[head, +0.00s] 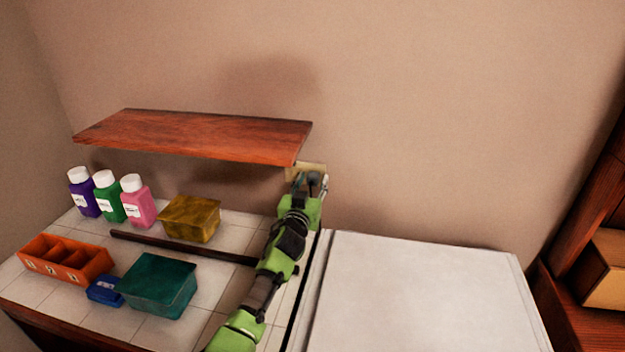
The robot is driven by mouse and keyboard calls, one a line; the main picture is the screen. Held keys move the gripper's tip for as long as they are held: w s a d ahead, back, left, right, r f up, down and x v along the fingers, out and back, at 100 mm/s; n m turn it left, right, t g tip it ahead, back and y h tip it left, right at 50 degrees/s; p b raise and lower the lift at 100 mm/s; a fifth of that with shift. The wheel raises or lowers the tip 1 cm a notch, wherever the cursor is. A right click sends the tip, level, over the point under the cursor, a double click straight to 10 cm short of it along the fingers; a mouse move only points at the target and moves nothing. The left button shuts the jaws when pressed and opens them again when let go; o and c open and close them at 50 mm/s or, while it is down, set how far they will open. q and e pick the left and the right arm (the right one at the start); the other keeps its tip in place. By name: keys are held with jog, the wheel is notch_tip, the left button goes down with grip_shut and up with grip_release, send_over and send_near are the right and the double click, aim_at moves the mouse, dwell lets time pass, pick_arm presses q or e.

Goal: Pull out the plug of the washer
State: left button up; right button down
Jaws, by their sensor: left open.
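My left gripper (312,184) is at the wall, just under the right end of the wooden shelf. It is open. A beige socket plate (318,169) shows on the wall right behind its fingers. Something dark sits by the fingers, but I cannot tell whether it is the plug. No cord can be made out. The washer (420,290) has a white top and stands to the right of my green left arm. My right gripper is not in view.
The dark red wooden shelf (200,133) overhangs the tiled counter. On the counter are bottles (138,204), a yellow box (190,219), a teal bin (158,287), an orange divided tray (68,262), a small blue item (104,291) and a dark bar (180,248). The washer top is clear.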

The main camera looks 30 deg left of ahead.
aim_at(312, 182)
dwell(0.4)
pick_arm(q)
grip_shut()
jog(key=shift+s, duration=0.1)
jog(key=shift+s+d+r+p, duration=0.1)
jog(key=shift+s+d+p, duration=0.1)
jog(key=shift+s+p, duration=0.4)
jog(key=shift+s+d, duration=0.15)
jog(key=shift+s, duration=0.55)
jog(key=shift+p+v, duration=0.85)
jog(key=shift+v, duration=0.7)
